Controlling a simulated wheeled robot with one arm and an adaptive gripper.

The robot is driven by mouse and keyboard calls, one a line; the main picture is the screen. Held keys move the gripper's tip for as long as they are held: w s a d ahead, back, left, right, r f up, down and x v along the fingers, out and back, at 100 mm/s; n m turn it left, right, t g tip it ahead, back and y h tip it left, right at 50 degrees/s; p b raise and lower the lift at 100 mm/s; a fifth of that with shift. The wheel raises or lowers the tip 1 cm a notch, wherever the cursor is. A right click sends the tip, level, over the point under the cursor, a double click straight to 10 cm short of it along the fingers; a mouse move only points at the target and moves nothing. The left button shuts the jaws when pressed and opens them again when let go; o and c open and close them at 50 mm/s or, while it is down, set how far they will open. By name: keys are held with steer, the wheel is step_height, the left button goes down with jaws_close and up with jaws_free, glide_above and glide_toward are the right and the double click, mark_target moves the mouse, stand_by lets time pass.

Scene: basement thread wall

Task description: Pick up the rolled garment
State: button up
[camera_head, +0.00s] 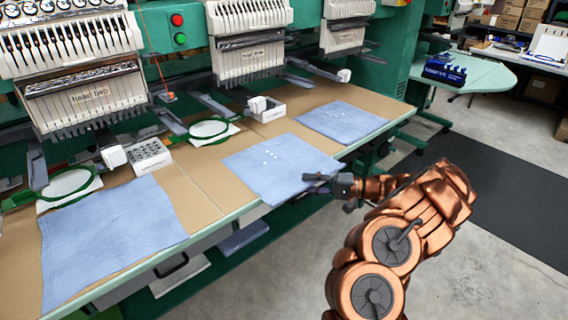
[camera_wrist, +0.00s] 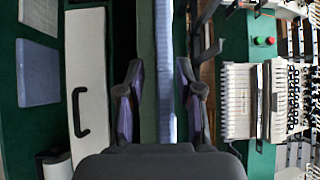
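Three light-blue garments lie flat on the machine's brown table: a left one (camera_head: 110,235), a middle one (camera_head: 270,165) and a right one (camera_head: 343,121). None of them looks clearly rolled. My gripper (camera_head: 322,183) is at the front edge of the middle garment; I cannot tell whether it touches. In the wrist view my gripper (camera_wrist: 163,100) is open, its two fingers apart. A thin blue strip of cloth (camera_wrist: 166,60) shows edge-on between them, nearer the right finger. A folded blue cloth (camera_wrist: 38,73) lies on a lower green surface, also seen in the head view (camera_head: 243,237).
Embroidery heads (camera_head: 85,85) and green hoops (camera_head: 209,128) stand behind the garments. A white panel with a black handle (camera_wrist: 87,100) is below the table. A side table (camera_head: 480,80) holds a blue rack (camera_head: 444,69). The floor at right is clear, with a dark mat (camera_head: 500,190).

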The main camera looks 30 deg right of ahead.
steer(key=shift+x, duration=0.95)
steer(key=shift+c, duration=0.4)
jaws_close()
